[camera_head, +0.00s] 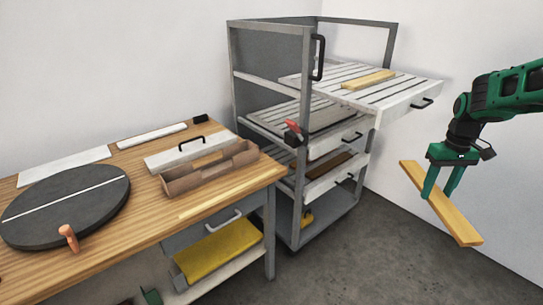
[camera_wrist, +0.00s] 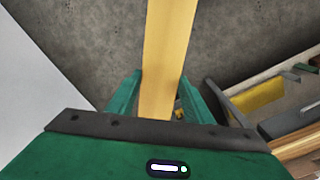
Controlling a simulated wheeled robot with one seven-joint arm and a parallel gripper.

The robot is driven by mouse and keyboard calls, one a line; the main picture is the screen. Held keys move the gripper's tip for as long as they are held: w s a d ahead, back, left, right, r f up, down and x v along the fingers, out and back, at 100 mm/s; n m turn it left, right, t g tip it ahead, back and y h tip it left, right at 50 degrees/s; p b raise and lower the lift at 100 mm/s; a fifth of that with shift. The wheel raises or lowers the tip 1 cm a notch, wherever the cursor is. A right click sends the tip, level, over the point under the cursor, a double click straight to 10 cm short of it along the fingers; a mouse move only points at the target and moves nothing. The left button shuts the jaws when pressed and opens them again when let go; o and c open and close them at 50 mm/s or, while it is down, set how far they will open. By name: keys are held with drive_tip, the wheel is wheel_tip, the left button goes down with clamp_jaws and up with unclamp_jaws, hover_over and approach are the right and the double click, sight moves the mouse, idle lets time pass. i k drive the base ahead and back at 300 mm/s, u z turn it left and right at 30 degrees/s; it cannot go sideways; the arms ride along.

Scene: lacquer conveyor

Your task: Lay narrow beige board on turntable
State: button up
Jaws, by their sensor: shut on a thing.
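My gripper (camera_head: 439,190) is at the right in the head view, pointing down, and is shut on a narrow beige board (camera_head: 460,222). The board hangs in the air, slanting from upper left to lower right, above the floor. In the wrist view the board (camera_wrist: 168,45) runs away from between the green fingers (camera_wrist: 162,95). The turntable (camera_head: 90,210) is a dark round disc with a white line across it, on the workbench at the far left. It carries no board. An orange handle (camera_head: 68,237) stands at its front edge.
A grey rack (camera_head: 309,100) stands between bench and gripper. Its top slatted tray (camera_head: 420,90) is pulled out and bears another yellowish board (camera_head: 369,79). A brown open box (camera_head: 210,173) and pale panels (camera_head: 63,166) lie on the wooden workbench (camera_head: 140,228). Floor below my gripper is clear.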

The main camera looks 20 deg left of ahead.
sight(67, 198)
drive_tip(key=u, duration=1.85)
drive_tip(key=i, duration=1.7)
